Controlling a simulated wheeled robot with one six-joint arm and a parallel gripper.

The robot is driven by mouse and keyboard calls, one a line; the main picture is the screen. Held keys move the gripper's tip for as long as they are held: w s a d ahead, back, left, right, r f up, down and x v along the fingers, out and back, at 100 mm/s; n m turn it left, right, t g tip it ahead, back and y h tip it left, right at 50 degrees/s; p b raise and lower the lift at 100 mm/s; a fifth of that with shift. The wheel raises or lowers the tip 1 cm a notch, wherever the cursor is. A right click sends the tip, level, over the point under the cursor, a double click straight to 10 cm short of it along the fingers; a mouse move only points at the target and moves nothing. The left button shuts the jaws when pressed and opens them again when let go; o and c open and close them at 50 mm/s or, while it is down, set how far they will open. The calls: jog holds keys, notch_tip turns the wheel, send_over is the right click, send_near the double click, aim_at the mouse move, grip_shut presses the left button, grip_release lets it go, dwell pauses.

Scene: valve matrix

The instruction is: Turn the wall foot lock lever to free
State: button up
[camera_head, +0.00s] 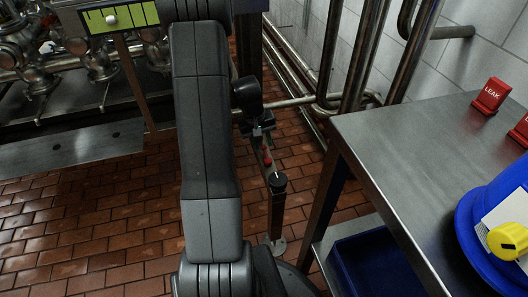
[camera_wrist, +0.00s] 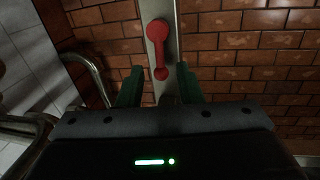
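The foot lock lever (camera_wrist: 158,42) is red, with a broad round end at the top and a small knob at the lower end in the wrist view. It is mounted on a narrow grey metal strip (camera_wrist: 156,8). My gripper (camera_wrist: 159,80) is open, with one dark green finger on each side of the lever's small end. I see a gap on both sides and no clear contact. In the head view the lever (camera_head: 267,157) is a small red shape just below my gripper (camera_head: 264,136), partly hidden by it.
A steel table (camera_head: 420,150) with red LEAK signs (camera_head: 491,95) and a blue valve-like object (camera_head: 485,215) is at the right. Pipes (camera_head: 365,55) run along the wall. Brick floor is open at the left.

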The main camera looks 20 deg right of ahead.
aim_at(265, 153)
jog(key=shift+s+d+f+b, duration=0.1)
jog(key=shift+d+f+b, duration=0.15)
jog(key=shift+f, duration=0.8)
jog(key=shift+s+d+f+b, duration=0.15)
jog(key=shift+f+b, duration=0.1)
jog(key=shift+f, duration=0.75)
jog(key=shift+w, duration=0.1)
jog(key=shift+c, duration=0.4)
grip_shut()
